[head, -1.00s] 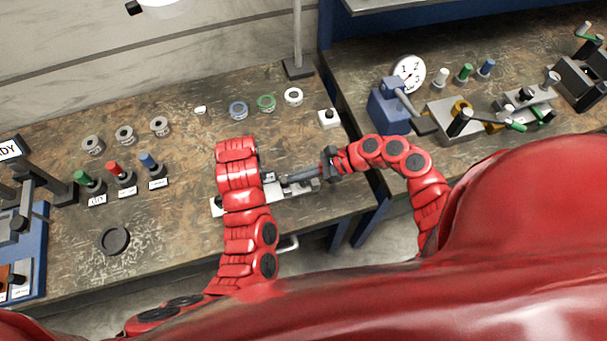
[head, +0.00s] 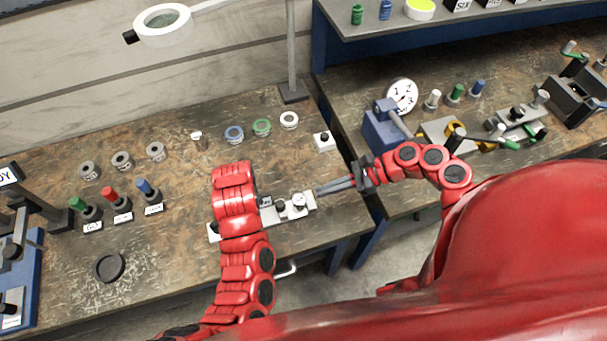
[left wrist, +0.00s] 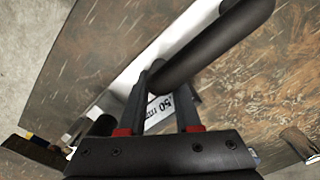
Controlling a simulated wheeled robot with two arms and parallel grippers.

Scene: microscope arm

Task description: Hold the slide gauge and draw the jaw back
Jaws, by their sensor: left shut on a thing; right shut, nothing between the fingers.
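The slide gauge (head: 272,214) is a pale bar on the bench, with dark blocks and a small round knob (head: 299,200) near its right end. My left arm covers part of its left side and hides the left gripper in the head view. In the left wrist view my left gripper (left wrist: 158,78) is shut on a thick black bar (left wrist: 218,40), with the pale gauge body and a printed label (left wrist: 158,108) beneath. My right gripper (head: 320,191) is shut and empty, its fingertips just right of the knob. Which part is the jaw I cannot tell.
Several coloured rings and grey rings lie behind the gauge, with a small white block (head: 324,141) at the back right. Coloured plugs (head: 148,189) and a dark round dish (head: 109,267) are at left. A blue dial stand (head: 386,128) is on the right bench.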

